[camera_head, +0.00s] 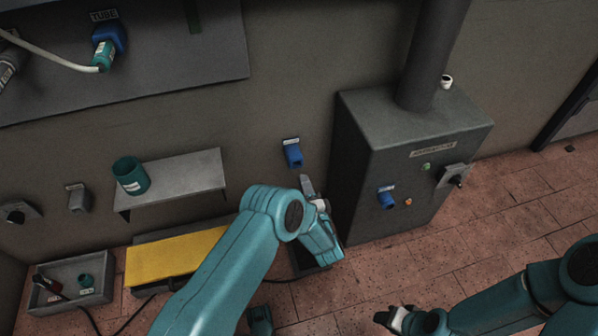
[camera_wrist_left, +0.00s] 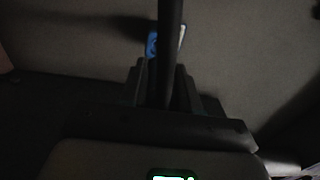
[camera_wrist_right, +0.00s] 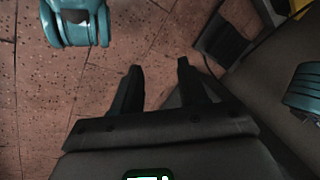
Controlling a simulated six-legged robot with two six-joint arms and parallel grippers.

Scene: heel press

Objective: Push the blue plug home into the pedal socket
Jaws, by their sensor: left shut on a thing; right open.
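A blue plug-like piece (camera_head: 293,154) sits on the wall under a small label, left of the grey cabinet. A second blue piece (camera_head: 387,198) sits on the cabinet front. The labels are too small to read, so I cannot tell which is the pedal socket. My left gripper (camera_head: 318,203) is just below and right of the wall piece, shut on a dark bar (camera_wrist_left: 168,60) that points up the wall. In the left wrist view the bar partly hides a blue piece (camera_wrist_left: 152,44) beyond it. My right gripper (camera_wrist_right: 157,80) is open and empty above the floor.
The grey cabinet (camera_head: 355,150) stands close right of my left gripper. A shelf (camera_head: 190,180) with a teal cup (camera_head: 130,176), a yellow-topped bench (camera_head: 170,256) and a grey tray (camera_head: 40,303) are left. A dark floor item (camera_wrist_right: 220,40) lies below. Tiled floor is open right.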

